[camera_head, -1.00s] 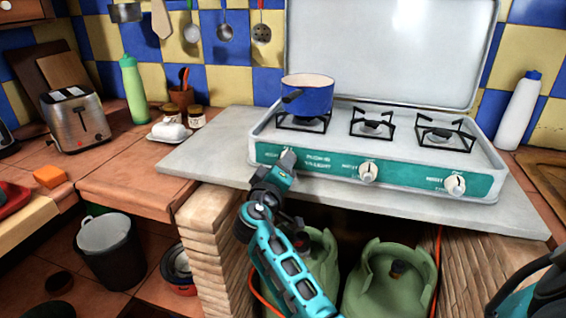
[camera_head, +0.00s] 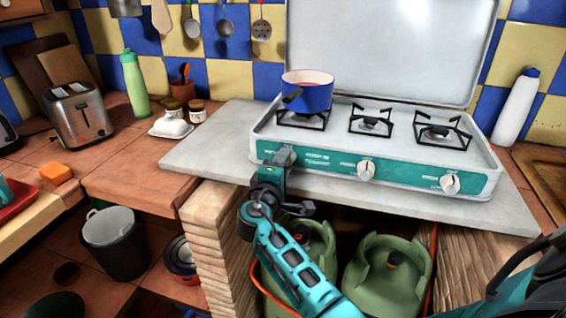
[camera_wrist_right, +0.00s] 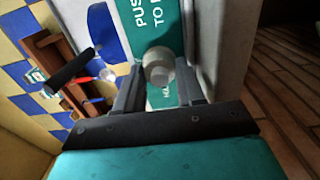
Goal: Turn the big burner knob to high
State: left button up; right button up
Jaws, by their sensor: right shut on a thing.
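The teal-fronted stove (camera_head: 318,160) has white knobs along its front panel. The middle knob (camera_head: 366,169) and right knob (camera_head: 450,183) are in plain view. My right gripper (camera_head: 283,157) is at the left end of the panel, below the blue pot, and covers the left knob in the head view. In the right wrist view, that pale round left knob (camera_wrist_right: 158,66) sits between the two dark fingers, which are shut on it. Its pointer direction is hidden. My left gripper is not in view.
A blue pot (camera_head: 307,92) stands on the left burner, right above the gripper. The raised lid (camera_head: 385,50) stands behind the burners. Green gas bottles (camera_head: 388,275) stand under the counter, near my arm. A brick pillar (camera_head: 215,240) is left of it.

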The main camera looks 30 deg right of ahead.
jog(key=shift+r, duration=0.1)
jog(key=o, duration=1)
jog(key=shift+o, duration=0.2)
